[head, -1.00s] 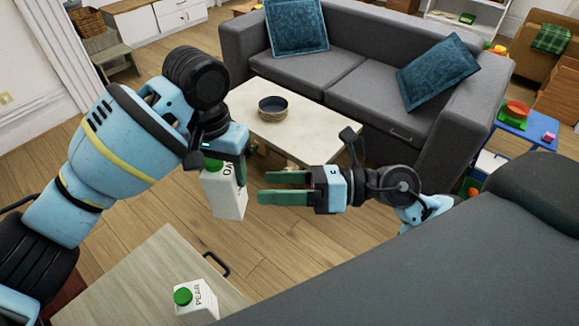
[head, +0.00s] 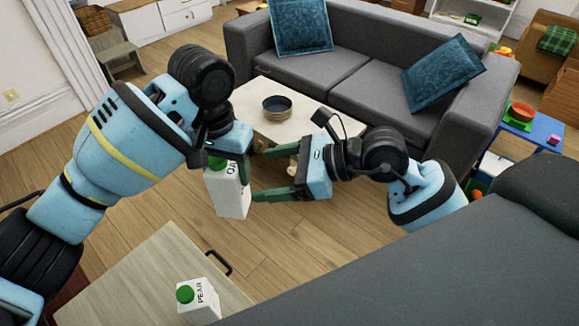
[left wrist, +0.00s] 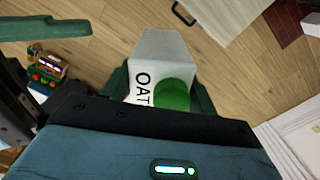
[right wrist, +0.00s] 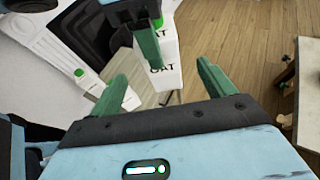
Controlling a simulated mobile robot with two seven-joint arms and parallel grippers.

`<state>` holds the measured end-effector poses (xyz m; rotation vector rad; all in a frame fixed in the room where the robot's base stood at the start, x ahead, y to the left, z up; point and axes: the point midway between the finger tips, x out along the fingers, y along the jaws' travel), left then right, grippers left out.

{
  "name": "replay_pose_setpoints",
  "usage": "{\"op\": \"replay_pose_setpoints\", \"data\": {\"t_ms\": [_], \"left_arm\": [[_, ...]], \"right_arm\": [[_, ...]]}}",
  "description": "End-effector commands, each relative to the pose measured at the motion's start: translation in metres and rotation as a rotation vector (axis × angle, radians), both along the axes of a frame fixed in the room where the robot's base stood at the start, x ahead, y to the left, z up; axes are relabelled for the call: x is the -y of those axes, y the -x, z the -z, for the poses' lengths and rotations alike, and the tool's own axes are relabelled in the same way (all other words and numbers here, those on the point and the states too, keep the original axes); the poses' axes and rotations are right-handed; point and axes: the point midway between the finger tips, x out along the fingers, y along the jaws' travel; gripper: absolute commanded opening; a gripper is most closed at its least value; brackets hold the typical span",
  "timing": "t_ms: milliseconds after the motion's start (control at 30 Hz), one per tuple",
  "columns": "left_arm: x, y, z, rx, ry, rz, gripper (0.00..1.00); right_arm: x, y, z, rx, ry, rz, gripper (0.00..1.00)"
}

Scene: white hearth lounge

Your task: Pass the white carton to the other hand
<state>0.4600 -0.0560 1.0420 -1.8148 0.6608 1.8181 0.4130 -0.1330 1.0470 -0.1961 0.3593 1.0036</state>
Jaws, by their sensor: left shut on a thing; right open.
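The white carton (head: 231,195), with a green cap and OAT lettering, hangs roughly upright in the air below my left gripper (head: 222,160). My left gripper is shut on its upper part; the fingers sit on both sides of the carton (left wrist: 158,50) in the left wrist view. My right gripper (head: 262,175) is open and empty, just right of the carton, its fingers pointing at it. In the right wrist view the carton (right wrist: 155,68) shows ahead, between the open fingers in the picture. Whether a right fingertip touches it, I cannot tell.
A second white carton (head: 198,299), lettered PEAR with a green cap, stands on a wooden top (head: 145,285) at the lower left. A coffee table (head: 250,100) with a dark bowl (head: 277,107) and a grey sofa (head: 350,85) stand behind. Dark grey upholstery (head: 430,265) fills the lower right.

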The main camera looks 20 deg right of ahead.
Motion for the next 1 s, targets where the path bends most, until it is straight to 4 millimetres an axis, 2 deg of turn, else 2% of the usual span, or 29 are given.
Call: {"op": "replay_pose_setpoints", "data": {"t_ms": [300,500,933,1000], "left_arm": [[0.000,0.000,-0.001,0.002,0.001,0.000,0.00],[0.000,0.000,-0.001,0.002,0.002,0.000,0.00],[0.000,0.000,-0.001,0.002,0.002,0.000,0.00],[0.000,0.000,-0.001,0.002,0.002,0.000,0.00]], "right_arm": [[-0.042,-0.026,0.019,-0.001,-0.003,-0.001,0.82],[-0.059,-0.036,0.028,-0.001,0.000,0.000,0.82],[-0.065,-0.040,0.031,0.000,0.000,0.000,0.82],[-0.065,-0.040,0.031,0.000,0.000,0.000,0.74]]}}
